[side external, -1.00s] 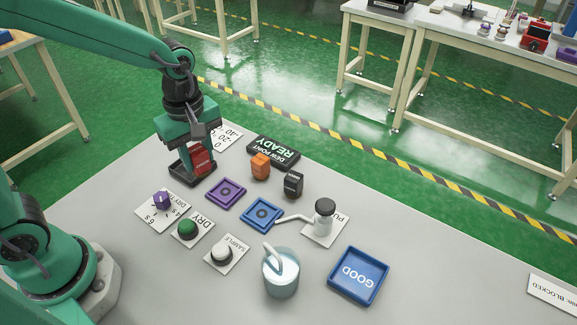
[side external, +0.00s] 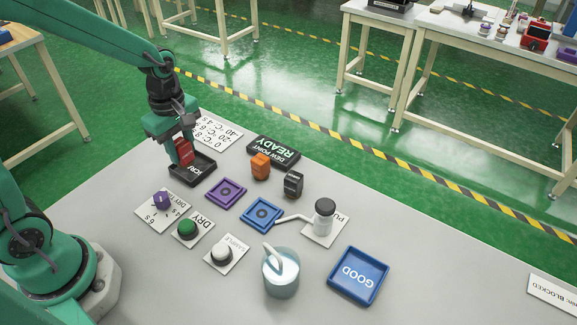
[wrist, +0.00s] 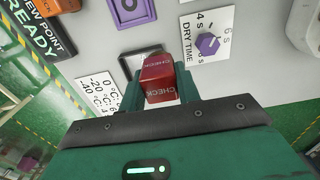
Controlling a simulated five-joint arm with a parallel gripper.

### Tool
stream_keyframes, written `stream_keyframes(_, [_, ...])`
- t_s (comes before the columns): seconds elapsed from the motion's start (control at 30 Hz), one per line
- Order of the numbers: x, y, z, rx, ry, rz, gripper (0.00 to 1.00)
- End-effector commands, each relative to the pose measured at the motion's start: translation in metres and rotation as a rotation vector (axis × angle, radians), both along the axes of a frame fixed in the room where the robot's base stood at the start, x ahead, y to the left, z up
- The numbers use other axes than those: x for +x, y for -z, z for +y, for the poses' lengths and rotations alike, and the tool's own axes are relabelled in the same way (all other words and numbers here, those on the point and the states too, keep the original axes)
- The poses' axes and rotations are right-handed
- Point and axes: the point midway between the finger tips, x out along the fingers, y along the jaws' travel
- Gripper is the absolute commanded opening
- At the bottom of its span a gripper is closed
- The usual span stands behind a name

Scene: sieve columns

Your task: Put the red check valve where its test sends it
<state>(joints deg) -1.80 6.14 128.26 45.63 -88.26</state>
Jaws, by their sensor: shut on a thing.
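The red check valve (side external: 184,152) is a red block, marked CHECK in the wrist view (wrist: 159,80). My gripper (side external: 181,157) is shut on it, with a green finger on each side in the wrist view. It holds the valve over the back left part of a black tray (side external: 211,168) with partly hidden white lettering. I cannot tell how far the valve is above the tray floor. The blue GOOD tray (side external: 358,276) is empty at the front right. A BLOCKED label (side external: 556,297) lies at the far right edge.
An orange block (side external: 260,166) and a black block (side external: 293,184) stand by the DEW POINT READY display (side external: 273,151). Purple (side external: 226,193) and blue (side external: 262,214) square pads, a green DRY button (side external: 187,229), a purple dial (side external: 162,201), a pump (side external: 324,220) and a clear vessel (side external: 281,273) stand nearby.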

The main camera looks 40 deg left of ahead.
Motion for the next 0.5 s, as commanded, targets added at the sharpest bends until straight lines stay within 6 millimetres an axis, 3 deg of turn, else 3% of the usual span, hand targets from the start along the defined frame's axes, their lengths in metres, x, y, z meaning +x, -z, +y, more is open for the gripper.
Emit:
stream_keyframes(0.3, [0.017,0.031,0.048,0.000,-0.003,0.001,0.04])
stream_keyframes(0.5, [0.022,0.040,0.063,0.000,0.000,0.000,0.04])
